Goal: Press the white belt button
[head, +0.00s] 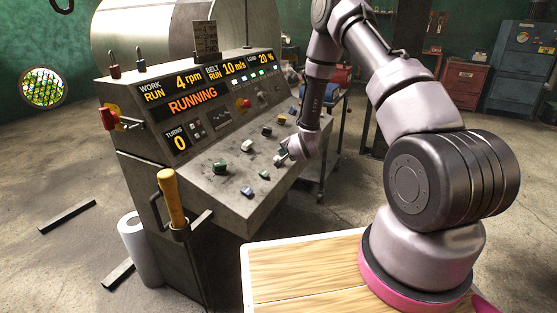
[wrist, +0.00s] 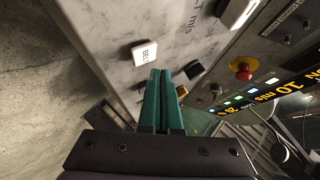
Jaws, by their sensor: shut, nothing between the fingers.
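The white belt button (wrist: 144,53), with dark "BELT" lettering, sits on the grey sloping panel in the wrist view, just left of and beyond my fingertips. My gripper (wrist: 160,72) has green fingers closed together with nothing between them. Its tips are close to the button but appear apart from it. In the head view my gripper (head: 284,155) hangs low over the right part of the control panel (head: 235,185). It largely covers the area of the belt button there, so contact cannot be judged from that view.
Another white button (wrist: 237,12), a black knob (wrist: 193,70) and a red stop button (wrist: 243,68) are nearby. The display (head: 193,102) reads RUNNING, with belt 10 m/s. A yellow-handled lever (head: 172,198) stands at the panel's left front. A wooden top (head: 290,270) lies in front.

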